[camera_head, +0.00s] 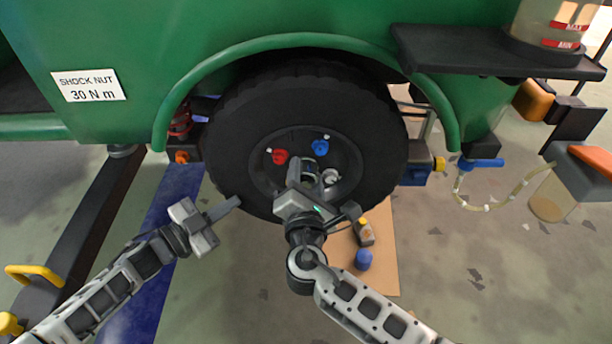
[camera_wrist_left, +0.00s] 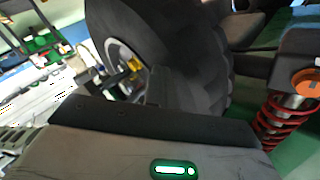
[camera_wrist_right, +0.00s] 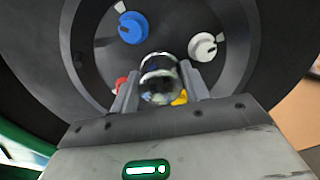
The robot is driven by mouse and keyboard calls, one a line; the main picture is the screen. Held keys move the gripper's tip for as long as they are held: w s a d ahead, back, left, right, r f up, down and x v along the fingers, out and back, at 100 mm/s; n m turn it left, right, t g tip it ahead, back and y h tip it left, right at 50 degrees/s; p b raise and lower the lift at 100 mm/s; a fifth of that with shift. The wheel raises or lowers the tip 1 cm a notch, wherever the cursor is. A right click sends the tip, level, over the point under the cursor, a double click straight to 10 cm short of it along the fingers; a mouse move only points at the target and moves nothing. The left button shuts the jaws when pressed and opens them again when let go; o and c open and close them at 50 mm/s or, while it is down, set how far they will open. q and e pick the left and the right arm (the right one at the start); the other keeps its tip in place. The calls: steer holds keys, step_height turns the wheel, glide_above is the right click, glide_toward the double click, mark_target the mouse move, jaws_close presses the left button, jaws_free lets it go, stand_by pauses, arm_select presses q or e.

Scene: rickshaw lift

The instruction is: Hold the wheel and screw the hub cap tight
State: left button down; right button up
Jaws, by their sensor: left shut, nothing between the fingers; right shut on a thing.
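The wheel (camera_head: 372,125) is a black tyre under the green arch, with a dark round hub. The hub carries a red cap (camera_head: 278,156), a blue cap (camera_head: 320,147) and a white cap (camera_head: 331,177). My right gripper (camera_head: 304,172) is at the hub's middle. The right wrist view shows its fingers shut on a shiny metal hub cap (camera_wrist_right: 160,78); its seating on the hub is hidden. A bit of yellow (camera_wrist_right: 181,97) shows behind it. My left gripper (camera_head: 237,201) is shut and empty at the tyre's lower left; I cannot tell if it touches the rubber.
A cardboard sheet (camera_head: 382,270) under the wheel bears a small bottle (camera_head: 363,233) and a blue object (camera_head: 363,260). A blue strip (camera_head: 140,295) lies on the floor at left. A black shelf (camera_head: 480,52) juts out at upper right. A hose (camera_head: 480,207) hangs at right.

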steer(key=m, duration=0.4)
steer(key=shift+s+a+m, duration=0.1)
steer(key=shift+a+m, duration=0.05)
steer(key=shift+m, duration=1.65)
steer(key=shift+a, duration=0.1)
steer(key=o, duration=1)
steer(key=shift+r, duration=0.1)
